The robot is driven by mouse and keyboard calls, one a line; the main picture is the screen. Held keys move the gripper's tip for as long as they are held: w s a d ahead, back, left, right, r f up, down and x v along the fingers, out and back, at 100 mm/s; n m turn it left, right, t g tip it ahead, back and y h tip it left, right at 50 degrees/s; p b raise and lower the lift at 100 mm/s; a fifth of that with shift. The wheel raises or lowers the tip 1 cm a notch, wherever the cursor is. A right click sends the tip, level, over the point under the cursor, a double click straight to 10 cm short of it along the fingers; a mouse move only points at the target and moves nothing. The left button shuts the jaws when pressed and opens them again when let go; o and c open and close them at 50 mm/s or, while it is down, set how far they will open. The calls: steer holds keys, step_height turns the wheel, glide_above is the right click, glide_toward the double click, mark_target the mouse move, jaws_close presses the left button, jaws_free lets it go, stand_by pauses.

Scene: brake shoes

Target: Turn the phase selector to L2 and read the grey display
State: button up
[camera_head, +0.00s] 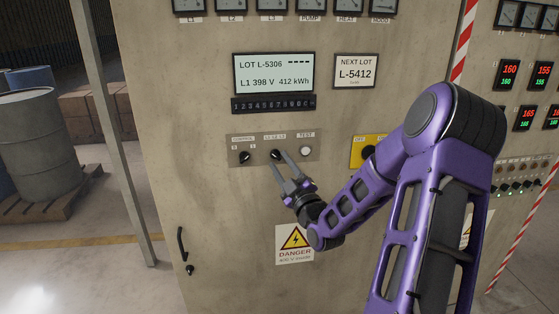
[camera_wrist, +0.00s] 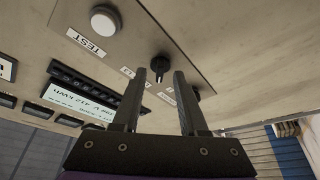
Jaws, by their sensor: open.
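The phase selector (camera_head: 276,155) is a small black knob in the middle of a grey plate on the cabinet, labelled L1-L2-L3. It also shows in the wrist view (camera_wrist: 160,64), just beyond the fingertips. The grey display (camera_head: 273,73) reads "LOT L-5306 ----" and "L1 398 V 412 kWh". In the wrist view the display (camera_wrist: 84,104) is partly hidden by a finger. My gripper (camera_head: 286,166) is open in front of the plate, its two fingers apart around the line to the knob. In the wrist view its fingertips (camera_wrist: 160,76) show nothing held between them.
Left of the selector is another black knob (camera_head: 244,157); right is a white TEST button (camera_head: 306,151). A number key strip (camera_head: 273,104) lies below the display. A yellow plate (camera_head: 361,151) with a black switch is at right, partly behind my arm. A sign (camera_head: 355,71) reads "NEXT LOT L-5412".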

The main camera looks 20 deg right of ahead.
steer(key=shift+w+r, duration=0.2)
steer(key=shift+w, duration=0.4)
jaws_close()
